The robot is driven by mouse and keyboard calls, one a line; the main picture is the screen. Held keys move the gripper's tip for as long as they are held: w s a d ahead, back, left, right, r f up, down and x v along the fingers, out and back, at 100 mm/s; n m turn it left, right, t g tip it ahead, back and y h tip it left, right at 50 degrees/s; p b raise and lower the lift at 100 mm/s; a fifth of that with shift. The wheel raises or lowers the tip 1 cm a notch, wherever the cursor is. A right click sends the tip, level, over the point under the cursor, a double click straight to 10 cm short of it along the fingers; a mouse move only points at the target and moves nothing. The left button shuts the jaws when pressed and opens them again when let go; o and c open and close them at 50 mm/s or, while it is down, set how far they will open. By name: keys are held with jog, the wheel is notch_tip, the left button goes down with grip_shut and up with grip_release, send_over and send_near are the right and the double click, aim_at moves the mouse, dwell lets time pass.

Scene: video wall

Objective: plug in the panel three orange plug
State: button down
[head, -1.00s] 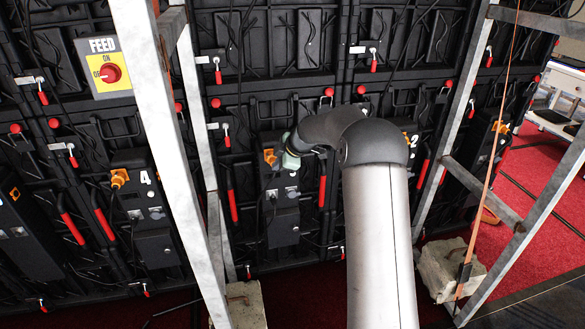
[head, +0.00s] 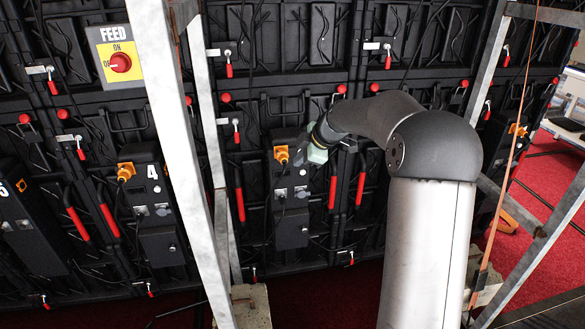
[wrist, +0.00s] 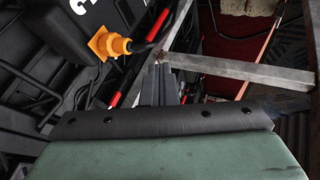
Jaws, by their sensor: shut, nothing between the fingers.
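The panel three orange plug (head: 281,155) is at the orange socket on the upper part of the middle black unit, with a dark cable hanging below. The wrist view shows the orange plug and socket (wrist: 108,45) at upper left, beside a partly cut-off white numeral. I cannot tell how deep the plug sits. My gripper (wrist: 160,80) is shut and empty, its dark fingertips to the right of the plug and apart from it. In the head view its pale green body (head: 317,152) is just right of the plug; the fingertips are hard to make out there.
Panel 4's unit (head: 157,225) with its own orange plug (head: 125,171) stands to the left. A yellow FEED switch (head: 118,60) is at upper left. Grey metal frame posts (head: 180,130) stand before the wall, and another frame post (head: 540,240) is at right. Red handles (head: 240,204) flank the units.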

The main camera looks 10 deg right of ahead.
jog(key=v, duration=0.4)
jog(key=s+a+r+m+g+h+p, duration=0.1)
jog(key=s+a+r+m+g+p, duration=0.25)
jog(key=s, duration=0.55)
jog(key=s+a+r+m+h+p, duration=0.1)
jog(key=s+a+r+m+p, duration=0.25)
jog(key=s+p, duration=0.4)
jog(key=s+m+g+h+p, duration=0.2)
jog(key=s+m, duration=0.7)
jog(key=s, duration=1.4)
jog(key=a+p, duration=0.1)
jog(key=p, duration=0.1)
jog(key=shift+s+f+p, duration=0.15)
jog(key=shift+f+p, duration=0.05)
jog(key=shift+p, duration=0.2)
